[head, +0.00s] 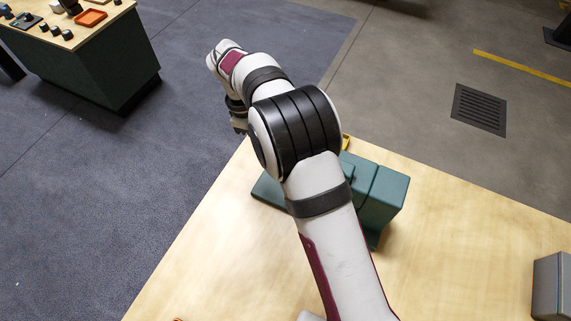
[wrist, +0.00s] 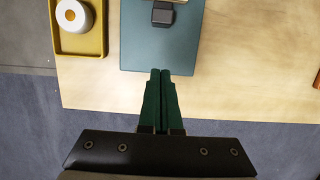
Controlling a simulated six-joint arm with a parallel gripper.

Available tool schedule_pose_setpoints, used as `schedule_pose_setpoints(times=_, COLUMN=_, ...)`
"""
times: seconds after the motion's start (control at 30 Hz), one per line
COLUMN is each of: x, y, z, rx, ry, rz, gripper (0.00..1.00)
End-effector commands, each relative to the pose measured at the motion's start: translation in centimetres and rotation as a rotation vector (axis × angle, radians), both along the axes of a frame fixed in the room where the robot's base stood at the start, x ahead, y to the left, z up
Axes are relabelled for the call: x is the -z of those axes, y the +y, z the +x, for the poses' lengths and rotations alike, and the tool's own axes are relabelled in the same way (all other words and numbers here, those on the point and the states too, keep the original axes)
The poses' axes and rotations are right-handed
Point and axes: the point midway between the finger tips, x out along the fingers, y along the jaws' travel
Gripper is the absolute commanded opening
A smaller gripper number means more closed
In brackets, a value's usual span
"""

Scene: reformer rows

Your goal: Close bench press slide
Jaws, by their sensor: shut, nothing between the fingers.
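The teal bench press (head: 385,190) stands on the wooden table in the head view, partly hidden behind my arm. In the wrist view its flat teal plate (wrist: 160,45) is at the top middle, with a dark grey block (wrist: 162,16) on it at the upper edge. How far its slide is out cannot be told. My gripper (wrist: 160,73) is shut and empty. In the wrist view its dark green fingertips lie together over the plate's near edge; contact cannot be told. In the head view the fingertips are not clearly visible.
A yellow tray (wrist: 98,44) with a white round thing (wrist: 73,16) lies left of the plate. The wooden table (head: 470,240) is bare right of the press. A grey box (head: 552,286) stands at the right edge. Another bench (head: 80,70) stands apart at upper left.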

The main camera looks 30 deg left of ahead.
Motion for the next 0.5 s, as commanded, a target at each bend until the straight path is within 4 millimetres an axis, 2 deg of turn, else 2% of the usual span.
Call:
schedule_pose_setpoints(times=0.23, x=5.2, y=-1.4, z=-0.1, rx=0.003, ry=0.002, rz=-0.001, gripper=0.0)
schedule_pose_setpoints(times=0.4, x=5.0, y=-4.1, z=0.0, rx=0.003, ry=-0.001, rz=0.002, gripper=0.0)
schedule_pose_setpoints(times=0.5, x=5.0, y=-4.9, z=0.0, rx=0.003, ry=0.0, rz=0.002, gripper=0.0)
